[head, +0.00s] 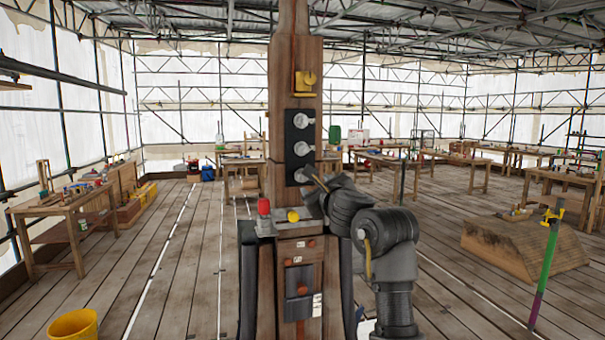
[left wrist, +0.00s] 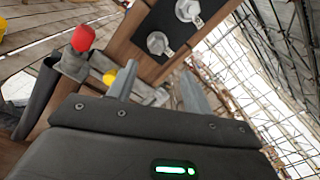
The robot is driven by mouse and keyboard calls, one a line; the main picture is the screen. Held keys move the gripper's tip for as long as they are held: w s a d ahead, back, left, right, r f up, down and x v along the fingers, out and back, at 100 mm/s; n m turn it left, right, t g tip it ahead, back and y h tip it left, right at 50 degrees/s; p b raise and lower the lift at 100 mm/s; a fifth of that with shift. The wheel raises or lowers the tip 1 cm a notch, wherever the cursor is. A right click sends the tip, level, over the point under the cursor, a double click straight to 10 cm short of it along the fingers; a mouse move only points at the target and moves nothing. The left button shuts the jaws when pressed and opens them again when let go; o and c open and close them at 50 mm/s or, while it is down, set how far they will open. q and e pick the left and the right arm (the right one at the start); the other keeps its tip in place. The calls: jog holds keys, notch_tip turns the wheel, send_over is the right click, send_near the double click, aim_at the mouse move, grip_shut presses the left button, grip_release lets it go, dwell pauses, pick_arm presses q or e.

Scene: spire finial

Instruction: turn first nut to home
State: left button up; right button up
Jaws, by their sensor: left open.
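A black plate (head: 289,135) on the upright wooden post carries three silver nuts in a column: a top nut (head: 301,120), a middle nut (head: 302,148) and a bottom nut (head: 303,174). I cannot tell which is the first. My left gripper (head: 316,181) is open beside the bottom nut, on its right. In the left wrist view my left gripper (left wrist: 160,82) has its fingers apart; two nuts with small tabs (left wrist: 158,43) (left wrist: 188,10) show beyond them on the plate. Contact with the bottom nut cannot be told. My right gripper is out of view.
Below the plate, a ledge (head: 283,228) holds a red knob (head: 264,206) and a yellow knob (head: 293,216). A yellow bracket (head: 305,83) sits above the plate. A yellow bucket (head: 75,325) stands at lower left. Workbenches stand farther back; open plank floor lies around.

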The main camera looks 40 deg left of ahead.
pick_arm(q)
jog(key=w+a+n+p, duration=0.1)
jog(key=w+a+p, duration=0.4)
jog(key=a+p, duration=0.2)
jog(key=shift+w+a+r, duration=0.2)
jog(key=shift+w+a, duration=0.05)
jog(key=shift+a, duration=0.9)
jog(key=shift+c, duration=0.4)
